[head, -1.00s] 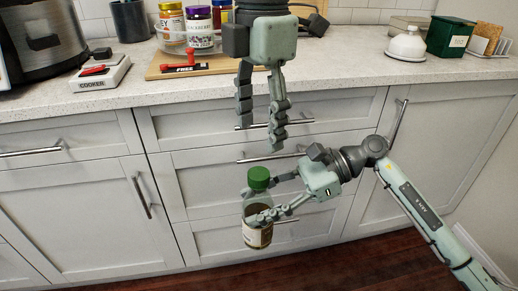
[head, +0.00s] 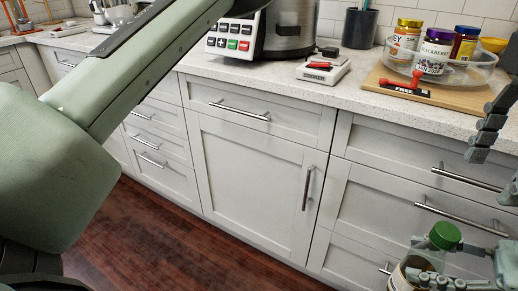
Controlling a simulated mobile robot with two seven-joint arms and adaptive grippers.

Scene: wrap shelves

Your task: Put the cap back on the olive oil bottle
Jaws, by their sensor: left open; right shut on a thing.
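The olive oil bottle (head: 403,277) is at the bottom right of the head view, cut off by the lower edge. A green cap (head: 444,236) sits at the top of its neck; I cannot tell whether it is screwed tight. My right gripper (head: 428,262) is shut on the bottle, with its fingers around the body. My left gripper (head: 494,174) is open and empty at the right edge, above and to the right of the cap, apart from it. Part of it is outside the picture.
White drawers and cupboards (head: 255,175) with metal handles stand behind the bottle. The counter (head: 300,92) holds a cooker, a white scale-like box (head: 322,70), a dark cup (head: 359,27) and a board (head: 455,100) with several jars. The wooden floor (head: 190,245) is clear.

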